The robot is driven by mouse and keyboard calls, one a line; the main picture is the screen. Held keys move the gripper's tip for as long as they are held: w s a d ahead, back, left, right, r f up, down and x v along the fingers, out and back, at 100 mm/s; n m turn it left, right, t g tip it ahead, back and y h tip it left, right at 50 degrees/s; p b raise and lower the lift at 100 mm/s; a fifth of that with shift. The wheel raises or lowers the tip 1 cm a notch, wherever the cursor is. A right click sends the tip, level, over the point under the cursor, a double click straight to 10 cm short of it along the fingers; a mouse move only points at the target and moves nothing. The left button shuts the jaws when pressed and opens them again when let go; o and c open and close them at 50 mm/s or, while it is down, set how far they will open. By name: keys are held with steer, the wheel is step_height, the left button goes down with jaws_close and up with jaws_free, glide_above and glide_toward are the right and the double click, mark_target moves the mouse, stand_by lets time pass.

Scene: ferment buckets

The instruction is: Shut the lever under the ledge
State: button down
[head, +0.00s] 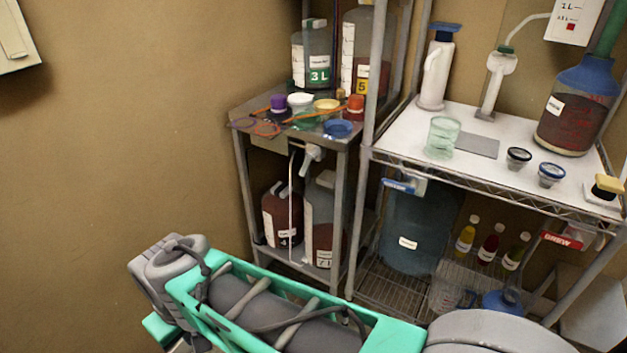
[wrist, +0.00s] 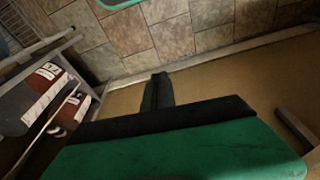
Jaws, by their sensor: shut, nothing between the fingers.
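In the head view, a blue lever (head: 398,185) on a white valve sits under the front edge of the right-hand white shelf (head: 480,180), its handle pointing left. A red lever (head: 562,241) with white lettering sits farther right under the same shelf. A white tap (head: 313,153) hangs under the smaller left shelf. I cannot tell which of these the task means. My gripper (wrist: 157,90) shows in the wrist view, its dark fingers together and empty, with floor tiles and wall beyond. It touches none of the levers in view.
A large blue-tinted container (head: 410,238) stands below the blue lever. Dark red jugs (head: 281,215) stand low on the left rack; similar ones show at left in the wrist view (wrist: 45,82). Metal posts (head: 375,90) divide the racks. The wall side at left is clear.

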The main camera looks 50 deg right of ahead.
steer(key=w+d+f+m+t+y+b, duration=0.2)
steer(key=w+d+f+m+t+b, duration=0.25)
steer(key=w+d+f, duration=0.4)
steer(key=w+d+r+m+t+h+b, duration=0.1)
steer(key=w+d+r+m+t+b, duration=0.1)
steer(key=w+d+m+t+b, duration=0.45)
steer(key=s+d+r+m+t+h+b, duration=0.1)
steer(key=s+d+r+m+h, duration=0.2)
steer(key=s+d+m+h, duration=0.4)
steer(key=s+d+r+m+t+h+b, duration=0.1)
steer(key=s+d+r+m+h, duration=0.2)
steer(key=s+d+m+h, duration=0.5)
steer(key=s+d+m, duration=0.3)
steer(key=s+d, duration=0.1)
steer(key=d, duration=0.8)
steer(key=shift+s+r, duration=0.2)
steer(key=shift+r, duration=0.05)
